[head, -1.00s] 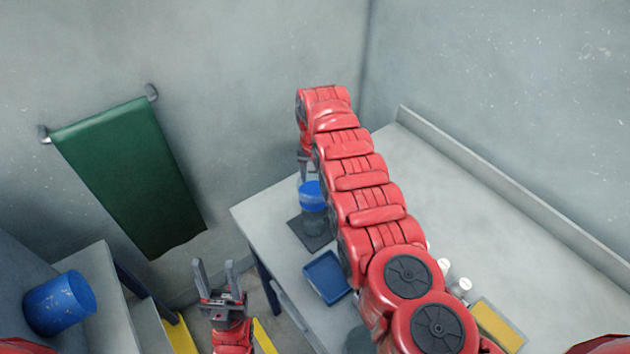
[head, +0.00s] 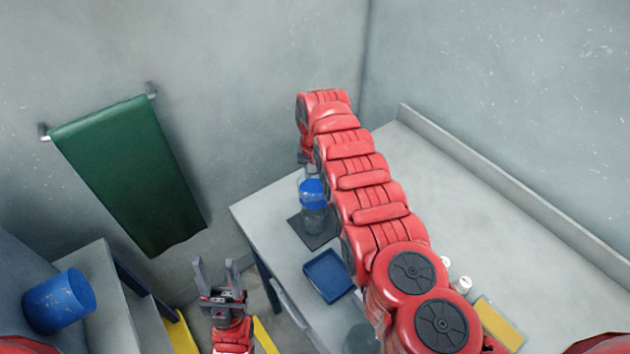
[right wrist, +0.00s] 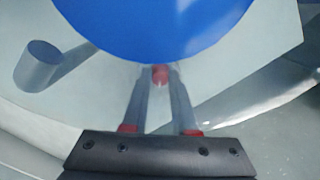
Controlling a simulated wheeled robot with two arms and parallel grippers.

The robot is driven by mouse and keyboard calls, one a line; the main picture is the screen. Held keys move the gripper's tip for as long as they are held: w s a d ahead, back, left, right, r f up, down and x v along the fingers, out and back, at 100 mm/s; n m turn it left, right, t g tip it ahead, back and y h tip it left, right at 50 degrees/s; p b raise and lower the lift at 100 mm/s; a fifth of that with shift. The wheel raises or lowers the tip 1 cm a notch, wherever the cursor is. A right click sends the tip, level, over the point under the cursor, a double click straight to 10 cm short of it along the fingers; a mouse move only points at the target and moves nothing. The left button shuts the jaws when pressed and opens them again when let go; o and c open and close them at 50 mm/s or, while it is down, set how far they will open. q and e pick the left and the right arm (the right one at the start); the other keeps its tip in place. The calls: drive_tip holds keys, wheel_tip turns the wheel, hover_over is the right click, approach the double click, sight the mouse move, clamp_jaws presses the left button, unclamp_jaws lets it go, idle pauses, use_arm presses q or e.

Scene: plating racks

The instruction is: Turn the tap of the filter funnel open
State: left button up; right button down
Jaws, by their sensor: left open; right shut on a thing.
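The filter funnel (head: 312,190) stands on a dark square mat (head: 303,232) on the bench, with a blue band and clear parts above and below it. In the right wrist view a large blue round surface (right wrist: 160,25) fills the top middle. A small red piece, apparently the tap (right wrist: 160,75), sits just below its edge, between the tips of my right gripper (right wrist: 158,80), which is shut on it. In the head view my right arm largely hides that gripper. My left gripper (head: 219,275) is open and empty, left of the bench, away from the funnel.
A blue tray (head: 328,276) lies on the bench in front of the mat. White-capped bottles (head: 462,284) and a yellow item (head: 499,325) are right of my arm. A blue bucket (head: 60,302) stands at left. A green cloth (head: 130,180) hangs on the wall.

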drive_tip(key=shift+m, duration=0.3)
drive_tip(key=m+b, duration=0.2)
drive_tip(key=shift+w+f+m+b, duration=0.1)
drive_tip(key=shift+f+m+b, duration=0.05)
drive_tip(key=shift+m+b, duration=0.15)
drive_tip(key=m+b, duration=0.5)
drive_tip(key=shift+m, duration=0.3)
drive_tip(key=shift+m+b, duration=0.85)
drive_tip(key=shift+m, duration=0.05)
drive_tip(key=m+b, duration=0.1)
drive_tip(key=m, duration=0.1)
drive_tip(key=shift+m, duration=0.3)
drive_tip(key=shift+r+m, duration=0.2)
drive_tip(key=shift+m, duration=2.1)
drive_tip(key=c, duration=0.7)
unclamp_jaws()
